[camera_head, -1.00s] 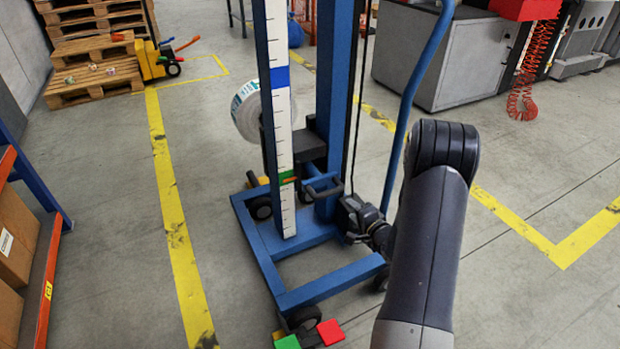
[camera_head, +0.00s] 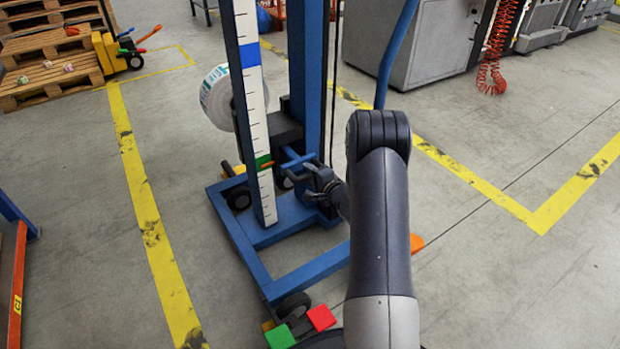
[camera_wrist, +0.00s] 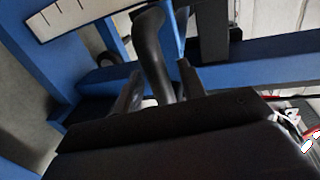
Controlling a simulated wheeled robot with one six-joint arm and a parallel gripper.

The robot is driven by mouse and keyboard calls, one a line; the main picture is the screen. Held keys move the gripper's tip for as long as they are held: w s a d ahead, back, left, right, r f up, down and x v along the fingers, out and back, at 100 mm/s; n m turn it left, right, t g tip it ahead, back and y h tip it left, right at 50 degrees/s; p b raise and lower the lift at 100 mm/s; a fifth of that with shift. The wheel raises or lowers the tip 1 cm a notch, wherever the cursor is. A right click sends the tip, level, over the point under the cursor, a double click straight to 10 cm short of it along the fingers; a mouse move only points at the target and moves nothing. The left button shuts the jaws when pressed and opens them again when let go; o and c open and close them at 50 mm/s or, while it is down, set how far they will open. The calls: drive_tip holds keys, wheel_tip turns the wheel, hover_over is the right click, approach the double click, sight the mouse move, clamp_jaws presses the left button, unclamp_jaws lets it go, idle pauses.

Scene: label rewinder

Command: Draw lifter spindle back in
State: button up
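The blue lifter (camera_head: 307,75) stands in the middle of the head view. A white label roll (camera_head: 216,97) is at the left of its mast, beside the black carriage (camera_head: 283,130); the spindle itself is hidden. A small handle (camera_head: 298,160) sticks out from the carriage. My gripper (camera_head: 318,183) is right at this handle. In the wrist view, a curved black grip (camera_wrist: 152,50) runs down between the two fingers of my gripper (camera_wrist: 162,82). The fingers stand apart on either side of it; firm contact does not show.
The white scale (camera_head: 252,110) has blue and green bands, with an orange pointer at the green. Red (camera_head: 321,317) and green (camera_head: 280,337) pedals sit at the lifter's front. A pallet stack (camera_head: 50,55) is far left. Floor right of my arm is mostly clear.

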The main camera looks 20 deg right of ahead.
drive_tip(key=shift+w, duration=0.1)
drive_tip(key=shift+c, duration=0.5)
clamp_jaws()
